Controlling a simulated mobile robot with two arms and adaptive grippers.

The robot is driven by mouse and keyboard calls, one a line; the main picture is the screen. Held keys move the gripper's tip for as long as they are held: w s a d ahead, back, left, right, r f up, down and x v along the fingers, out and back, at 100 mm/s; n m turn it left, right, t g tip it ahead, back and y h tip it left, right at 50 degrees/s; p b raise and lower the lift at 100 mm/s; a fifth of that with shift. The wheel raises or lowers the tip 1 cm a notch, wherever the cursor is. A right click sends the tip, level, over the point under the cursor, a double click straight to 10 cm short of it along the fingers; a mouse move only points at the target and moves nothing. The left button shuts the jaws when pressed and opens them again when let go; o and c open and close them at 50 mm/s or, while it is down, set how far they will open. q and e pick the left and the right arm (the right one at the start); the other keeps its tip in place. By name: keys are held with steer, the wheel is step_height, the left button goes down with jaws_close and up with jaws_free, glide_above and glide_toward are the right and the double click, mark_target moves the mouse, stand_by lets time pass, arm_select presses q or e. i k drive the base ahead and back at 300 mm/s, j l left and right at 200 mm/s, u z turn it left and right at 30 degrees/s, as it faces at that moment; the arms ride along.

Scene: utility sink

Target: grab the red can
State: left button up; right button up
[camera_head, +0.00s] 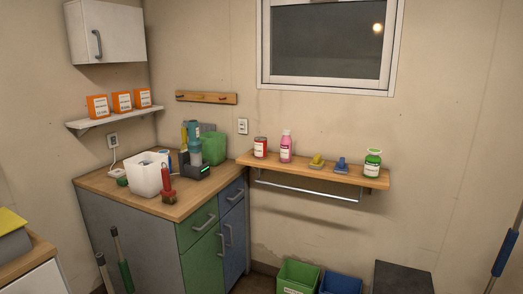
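A small red can (260,148) with a pale label stands upright at the left end of a wooden wall shelf (322,176). A pink bottle (286,147) stands close to its right. Neither of my grippers shows in the head view, so nothing of mine is near the can in this picture.
The shelf also holds yellow (316,161) and blue (341,165) items and a green-capped jar (372,163). A metal rail (305,192) runs below it. Left stands a cabinet (140,236) with a white container (148,174) and a red-brown tool (167,185). Green (297,277) and blue (340,284) bins stand below.

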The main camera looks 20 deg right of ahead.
mark_target(260, 143)
steer(key=i+z, duration=0.1)
steer(key=z, duration=0.3)
steer(key=i+l+z, duration=0.1)
steer(key=z, duration=0.25)
steer(key=i, duration=0.05)
